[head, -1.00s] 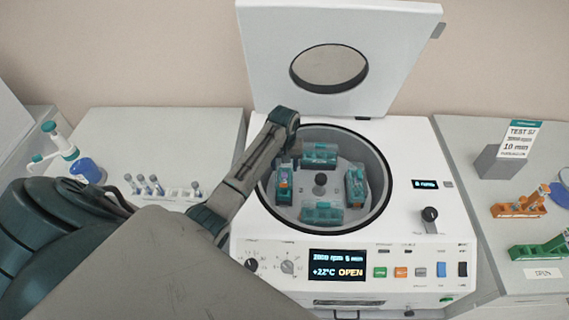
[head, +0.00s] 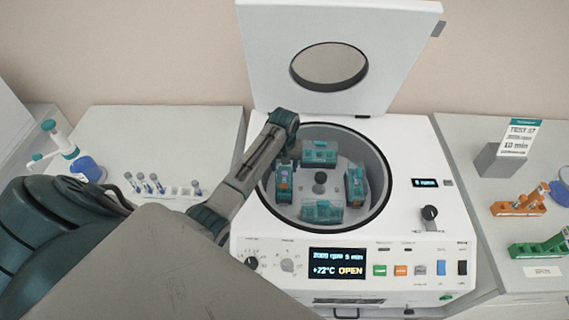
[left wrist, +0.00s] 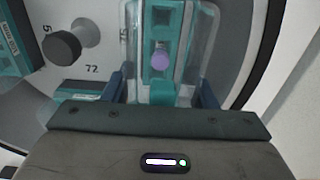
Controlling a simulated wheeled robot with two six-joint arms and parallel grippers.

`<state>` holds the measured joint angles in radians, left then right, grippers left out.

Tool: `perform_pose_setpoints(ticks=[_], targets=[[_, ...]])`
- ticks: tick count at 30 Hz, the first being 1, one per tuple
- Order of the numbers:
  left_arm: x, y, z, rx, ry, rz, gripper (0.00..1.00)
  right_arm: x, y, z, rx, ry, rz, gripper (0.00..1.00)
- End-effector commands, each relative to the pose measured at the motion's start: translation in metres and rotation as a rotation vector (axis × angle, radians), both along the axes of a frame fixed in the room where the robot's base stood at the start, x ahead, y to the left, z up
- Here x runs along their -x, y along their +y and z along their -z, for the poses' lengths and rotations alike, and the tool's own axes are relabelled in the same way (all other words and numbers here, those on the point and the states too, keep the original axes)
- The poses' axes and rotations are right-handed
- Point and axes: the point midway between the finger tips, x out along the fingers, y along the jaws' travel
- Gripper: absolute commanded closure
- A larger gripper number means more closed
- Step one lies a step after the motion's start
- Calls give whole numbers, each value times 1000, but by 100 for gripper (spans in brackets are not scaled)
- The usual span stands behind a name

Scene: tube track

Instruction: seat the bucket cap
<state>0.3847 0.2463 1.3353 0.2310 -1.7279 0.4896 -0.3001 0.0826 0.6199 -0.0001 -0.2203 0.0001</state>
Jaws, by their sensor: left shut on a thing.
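The centrifuge (head: 408,200) stands with its lid up and its bowl open. Teal buckets sit around the hub (head: 320,178) in the bowl. My left gripper (head: 284,163) reaches into the bowl at the left bucket (head: 284,185). In the left wrist view the fingers (left wrist: 162,92) are shut on the bucket cap (left wrist: 205,48), a clear cover with a teal part between the fingers. The cap lies over the teal bucket, and a purple-topped tube (left wrist: 160,60) shows through it. I cannot tell whether the cap touches the bucket all round. My right gripper is not in view.
The far bucket (head: 320,153), right bucket (head: 356,187) and near bucket (head: 322,211) stand close by inside the bowl wall. The raised lid (head: 260,60) is behind. A tube rack (head: 180,193) is at left; orange (head: 518,206) and green (head: 540,249) racks are at right.

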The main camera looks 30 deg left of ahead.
Motion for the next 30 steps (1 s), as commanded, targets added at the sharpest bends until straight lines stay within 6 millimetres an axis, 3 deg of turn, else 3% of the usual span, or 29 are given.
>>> perform_pose_setpoints(ticks=[14, 30], targets=[[0, 0, 4, 0, 0, 0, 69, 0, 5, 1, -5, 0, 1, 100], [0, 0, 23, 0, 0, 0, 69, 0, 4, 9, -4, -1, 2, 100]])
